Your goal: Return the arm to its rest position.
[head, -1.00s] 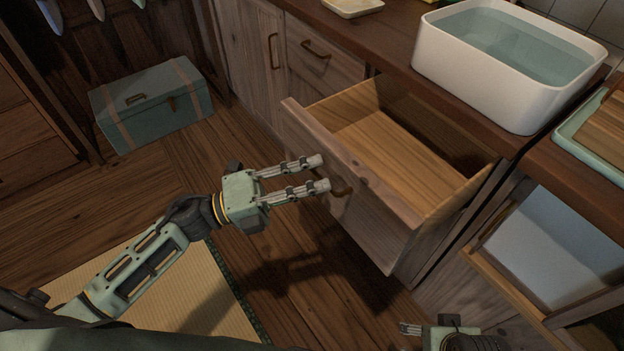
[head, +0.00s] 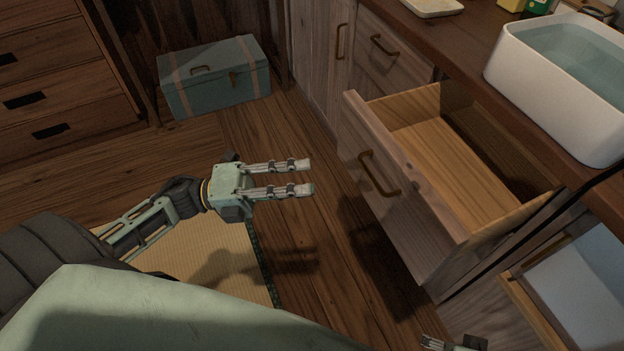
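My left gripper (head: 311,176) is open and empty above the wooden floor, its two fingers parallel with a clear gap. It points right, toward the open drawer (head: 405,185), and is apart from the drawer's handle (head: 380,175). The drawer is pulled well out of the counter, and the part of its inside that shows is bare wood. Only the tip of my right gripper (head: 432,343) shows at the bottom edge. Its finger gap cannot be made out.
A white basin of water (head: 555,105) stands on the counter (head: 470,60). Below, another open compartment (head: 565,275) shows at the lower right. A blue-green chest (head: 215,85) sits on the floor at the back. A tatami mat (head: 205,250) lies under my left arm. Floor between the chest and drawer is clear.

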